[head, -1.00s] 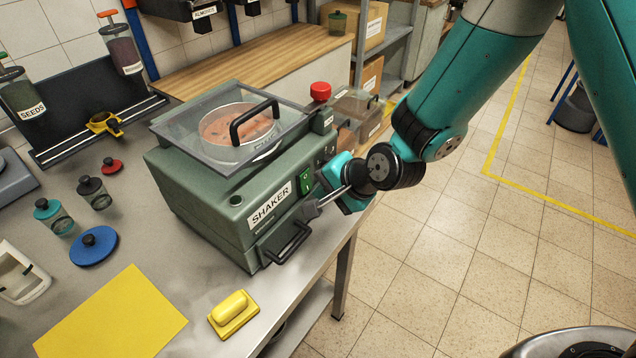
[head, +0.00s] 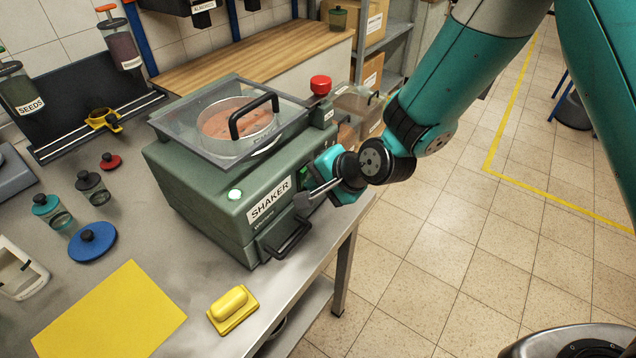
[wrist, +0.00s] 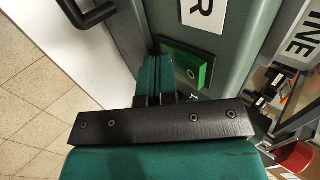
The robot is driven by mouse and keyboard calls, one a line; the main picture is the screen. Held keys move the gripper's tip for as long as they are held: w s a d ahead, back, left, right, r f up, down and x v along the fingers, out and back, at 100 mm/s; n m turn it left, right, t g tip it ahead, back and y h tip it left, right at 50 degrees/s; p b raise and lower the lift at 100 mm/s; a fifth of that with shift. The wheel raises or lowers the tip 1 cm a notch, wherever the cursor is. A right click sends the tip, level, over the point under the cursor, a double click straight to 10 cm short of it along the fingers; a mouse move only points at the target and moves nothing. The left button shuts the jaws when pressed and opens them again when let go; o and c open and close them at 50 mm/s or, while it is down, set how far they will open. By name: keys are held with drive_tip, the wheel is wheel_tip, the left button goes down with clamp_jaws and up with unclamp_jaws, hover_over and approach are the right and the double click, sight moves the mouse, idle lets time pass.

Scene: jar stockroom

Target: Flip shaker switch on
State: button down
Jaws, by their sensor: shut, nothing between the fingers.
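The green-grey shaker (head: 215,200) stands on the bench under a clear lid.
A red knob (head: 320,85) stands at the shaker's back right corner. A black drawer handle (head: 288,241) juts from its front, below my gripper. A yellow block (head: 232,308) and yellow sheet (head: 110,318) lie in front. Floor to the right is open.

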drive_tip(key=shift+r, duration=0.15)
drive_tip(key=shift+r+p, duration=0.65)
drive_tip(key=shift+r, duration=0.1)
drive_tip(key=s+d+f+b+v, duration=0.1)
drive_tip(key=v, duration=1.2)
drive_tip(key=shift+f, duration=0.2)
drive_tip(key=shift+d, duration=0.15)
